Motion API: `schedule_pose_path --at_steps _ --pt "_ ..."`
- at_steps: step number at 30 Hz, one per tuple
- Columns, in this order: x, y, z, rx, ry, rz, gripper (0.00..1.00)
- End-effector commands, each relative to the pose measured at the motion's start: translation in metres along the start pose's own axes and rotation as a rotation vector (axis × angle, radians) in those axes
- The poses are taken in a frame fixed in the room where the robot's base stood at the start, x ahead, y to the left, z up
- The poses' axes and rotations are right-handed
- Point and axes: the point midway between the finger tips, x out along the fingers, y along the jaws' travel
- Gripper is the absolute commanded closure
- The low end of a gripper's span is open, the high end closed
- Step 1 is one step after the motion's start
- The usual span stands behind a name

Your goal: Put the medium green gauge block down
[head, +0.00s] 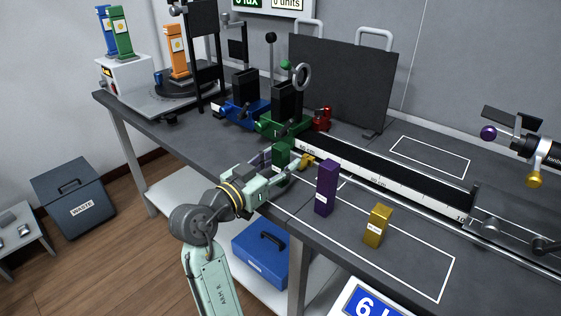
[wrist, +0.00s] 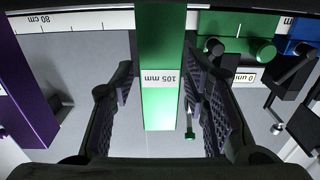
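The medium green gauge block (head: 282,152) stands upright on the bench, just in front of the rail, its lower part hidden by my gripper in the head view. In the wrist view its front face (wrist: 161,108) carries a "105 mm" label and lies between my two fingers. My gripper (head: 279,164) reaches in level from the front. In the wrist view the textured pads of my gripper (wrist: 162,85) flank the block, with a narrow gap seeming to show on each side. The block's base is out of sight.
A purple block (head: 326,187) stands to the right of my gripper, with a gold block (head: 377,225) farther right. Behind run the rail with its scale (head: 400,183) and the green carriage (head: 283,124). White outlines mark clear bench (head: 410,260) at the right.

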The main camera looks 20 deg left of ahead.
Motion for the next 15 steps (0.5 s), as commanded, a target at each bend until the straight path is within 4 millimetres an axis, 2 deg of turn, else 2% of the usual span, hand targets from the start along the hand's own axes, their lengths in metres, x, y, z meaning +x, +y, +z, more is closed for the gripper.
schedule_pose_path --at_steps 11,15 --pt "0.000 0.000 -0.006 0.000 0.000 0.000 0.56" --pt "-0.019 -0.002 -0.002 0.000 0.001 -0.004 0.56"
